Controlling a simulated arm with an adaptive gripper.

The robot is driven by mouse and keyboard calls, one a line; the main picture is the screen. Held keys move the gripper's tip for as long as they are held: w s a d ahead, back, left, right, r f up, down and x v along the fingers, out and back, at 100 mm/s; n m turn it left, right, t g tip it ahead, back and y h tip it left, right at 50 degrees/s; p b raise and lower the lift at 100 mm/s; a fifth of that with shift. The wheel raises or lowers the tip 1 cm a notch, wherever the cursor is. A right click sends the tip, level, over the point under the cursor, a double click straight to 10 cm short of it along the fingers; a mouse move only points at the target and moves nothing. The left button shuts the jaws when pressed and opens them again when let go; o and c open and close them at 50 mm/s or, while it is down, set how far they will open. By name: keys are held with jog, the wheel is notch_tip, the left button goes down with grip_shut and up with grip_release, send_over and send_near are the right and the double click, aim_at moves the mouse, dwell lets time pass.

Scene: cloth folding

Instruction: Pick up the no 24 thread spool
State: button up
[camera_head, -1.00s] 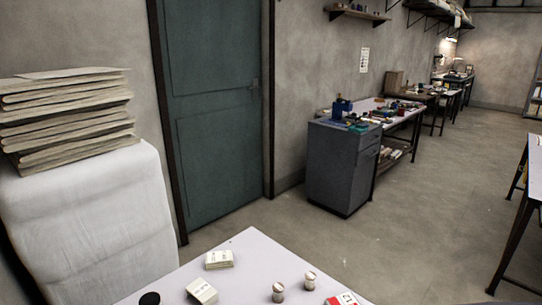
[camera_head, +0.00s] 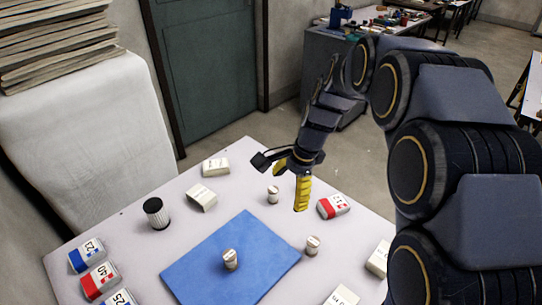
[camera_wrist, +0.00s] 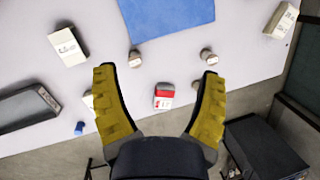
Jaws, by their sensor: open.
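Three small pale thread spools stand upright in the head view: one on the blue cloth (camera_head: 195,277) (camera_head: 230,259), one beyond it (camera_head: 273,194) and one at its right (camera_head: 313,245). Their numbers are too small to read, so I cannot tell which is no 24. The wrist view shows two spools beside the cloth, left (camera_wrist: 135,58) and right (camera_wrist: 208,56). My gripper (camera_head: 293,184) is open and empty above the table's far part. In the wrist view its yellow fingers (camera_wrist: 158,74) are spread, with a red-and-white box (camera_wrist: 164,95) seen between them.
The red-and-white box (camera_head: 333,206) lies near the far spool. White boxes (camera_head: 216,167) and a dark-and-white striped cylinder (camera_head: 157,213) stand at the left. Numbered red and blue boxes (camera_head: 98,280) line the left front. More pale boxes (camera_head: 378,259) lie right. The table (camera_head: 130,222) has bare patches between.

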aim_at(276, 192)
jog(key=w+f+m, duration=0.4)
jog(key=w+f, duration=0.1)
jog(key=f, duration=0.1)
jog(key=w+f+m+t, duration=0.1)
jog(key=w+f+m, duration=0.3)
jog(key=w+f, duration=0.2)
jog(key=w+f+m+t, duration=0.1)
jog(key=w+f+m, duration=0.3)
jog(key=w+f, duration=0.2)
jog(key=shift+w+a+y, duration=0.1)
jog(key=shift+w+y, duration=0.1)
jog(key=shift+y, duration=0.2)
jog(key=shift+x, duration=1.2)
jog(key=shift+w+x, duration=0.15)
jog(key=shift+x, duration=1.15)
jog(key=shift+w+x, duration=0.15)
jog(key=shift+x, duration=1.2)
jog(key=shift+a+r, duration=0.15)
jog(key=shift+r, duration=0.05)
jog(key=c, duration=1.1)
